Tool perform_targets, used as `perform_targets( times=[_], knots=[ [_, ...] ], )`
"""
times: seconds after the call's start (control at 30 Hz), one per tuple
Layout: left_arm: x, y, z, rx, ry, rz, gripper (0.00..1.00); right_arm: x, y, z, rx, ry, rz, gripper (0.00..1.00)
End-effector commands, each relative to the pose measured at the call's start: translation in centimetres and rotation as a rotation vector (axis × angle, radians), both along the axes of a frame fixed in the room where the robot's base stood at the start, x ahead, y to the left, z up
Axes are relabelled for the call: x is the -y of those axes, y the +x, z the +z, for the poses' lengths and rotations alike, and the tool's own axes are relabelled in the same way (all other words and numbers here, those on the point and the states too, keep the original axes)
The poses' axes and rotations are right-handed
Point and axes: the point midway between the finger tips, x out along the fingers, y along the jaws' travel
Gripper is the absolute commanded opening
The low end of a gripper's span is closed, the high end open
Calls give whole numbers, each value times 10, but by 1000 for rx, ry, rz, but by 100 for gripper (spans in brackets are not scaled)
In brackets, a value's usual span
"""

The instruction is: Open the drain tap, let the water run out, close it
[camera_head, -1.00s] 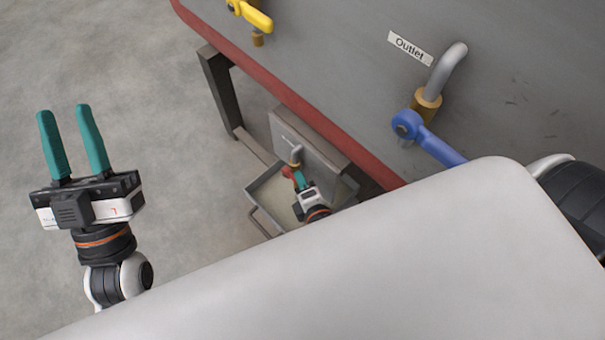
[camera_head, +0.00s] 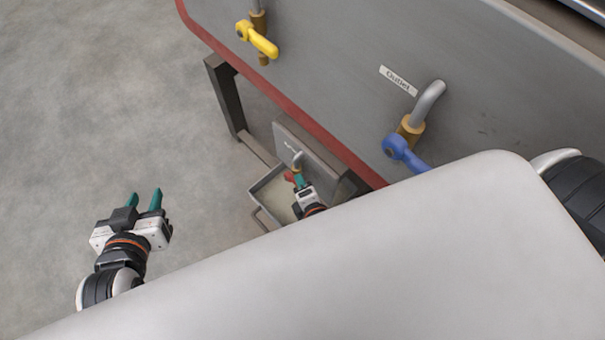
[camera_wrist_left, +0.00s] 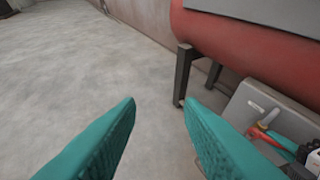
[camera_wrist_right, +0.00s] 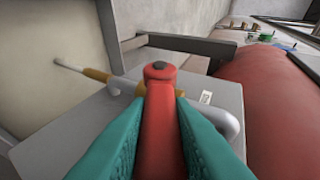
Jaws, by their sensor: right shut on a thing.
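The drain tap's red lever (camera_wrist_right: 160,115) lies between the teal fingers of my right gripper (camera_wrist_right: 160,150), which is shut on it. The tap has a brass body (camera_wrist_right: 97,75) and a grey bent pipe (camera_wrist_right: 229,122) on a grey plate. A thin pale line, apparently water, runs from the brass end towards the tray (camera_wrist_right: 55,120). In the head view, my right gripper (camera_head: 300,184) is at the red lever above the tray (camera_head: 256,187), which holds pale liquid. My left gripper (camera_head: 144,199) is open and empty, over bare floor left of the tray.
The grey tank (camera_head: 330,60) with a red lower edge stands above the tap. It bears a yellow-handled valve (camera_head: 262,42) and a blue-handled valve (camera_head: 400,150) beside the "Outlet" label (camera_head: 398,80). A dark leg (camera_head: 224,95) stands behind the tray. The floor at left is clear.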

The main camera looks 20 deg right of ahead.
Motion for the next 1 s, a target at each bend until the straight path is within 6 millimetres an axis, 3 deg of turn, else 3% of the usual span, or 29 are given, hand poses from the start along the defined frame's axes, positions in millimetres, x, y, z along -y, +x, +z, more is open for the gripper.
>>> perform_targets(
  times=[0.43, 0.47, 0.57, 0.87, 1.0],
  knots=[
    [-4, -8, -9, -72, 17, 5, 34, -1, 0, 0, -5, 1, 2, 0],
    [-4, -8, -9, -72, 17, 5, 34, -1, 0, 0, -6, 2, 3, 23],
    [-4, -8, -9, -71, 17, 5, 34, -1, 0, 0, -5, 1, 2, 40],
    [-4, -8, -11, -69, 16, 4, 34, 0, 0, 0, -2, 1, 1, 42],
    [-4, -8, -24, -69, 16, 4, 34, 0, 0, -5, 15, 4, 2, 42]
  ],
)
